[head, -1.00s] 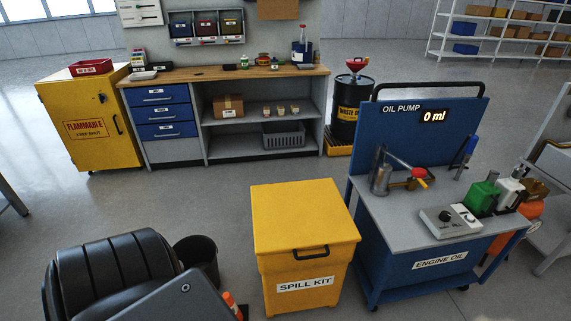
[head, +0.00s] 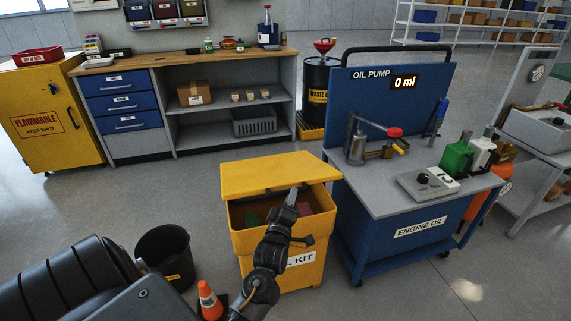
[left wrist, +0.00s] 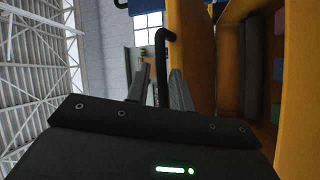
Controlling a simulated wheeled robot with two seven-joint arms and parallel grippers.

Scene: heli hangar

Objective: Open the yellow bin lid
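The yellow bin (head: 250,248), with a partly covered white label on its front, stands left of the blue oil pump cart. Its yellow lid (head: 265,176) is partly raised at the front, and coloured items show inside the dark opening. My left gripper (head: 290,198) is at the lid's front edge, with the forearm crossing in front of the bin. In the left wrist view, the black lid handle (left wrist: 163,70) lies between the two fingers (left wrist: 160,88), which look closed around it. The bin's inside shows at the right of that view. My right gripper is not in view.
The oil pump cart (head: 410,230) stands close on the bin's right. A dark bucket (head: 168,252) and an orange cone (head: 208,300) stand to its left. A workbench (head: 190,62) and a yellow flammable cabinet (head: 45,110) are behind. Clear floor lies between bench and bin.

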